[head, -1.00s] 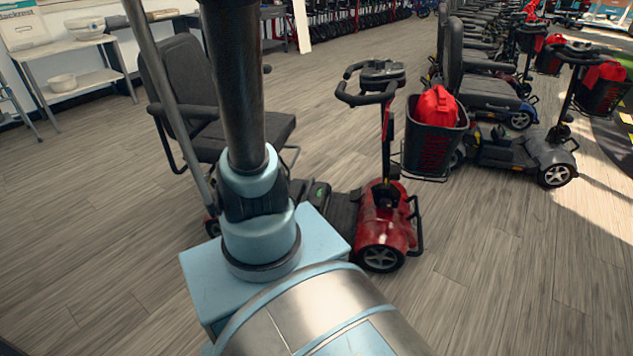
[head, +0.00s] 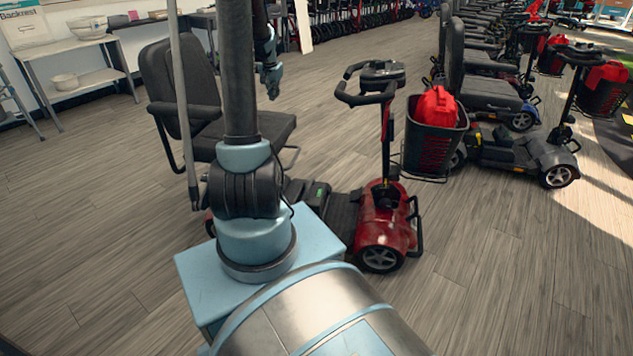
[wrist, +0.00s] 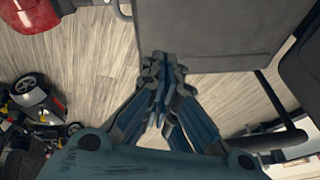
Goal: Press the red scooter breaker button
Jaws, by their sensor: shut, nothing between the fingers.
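The red scooter (head: 385,225) stands right of my arm in the head view, with a black tiller, a basket and a black seat (head: 185,85). A dark housing with a small green mark (head: 319,190) sits low between seat and front; I cannot make out the breaker button. My gripper (head: 271,82) is shut and empty, and appears above the seat area beside the backrest. In the wrist view my gripper (wrist: 162,65) has its fingertips together, pointing toward the edge of a dark seat (wrist: 215,35). A red body part (wrist: 35,14) shows at upper left.
Other scooters (head: 515,150) stand in a row at the right. A red bag (head: 435,103) sits in the basket. A shelf table (head: 75,65) stands at the back left. The wooden floor at front right (head: 500,270) is clear. An armrest (wrist: 270,142) shows in the wrist view.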

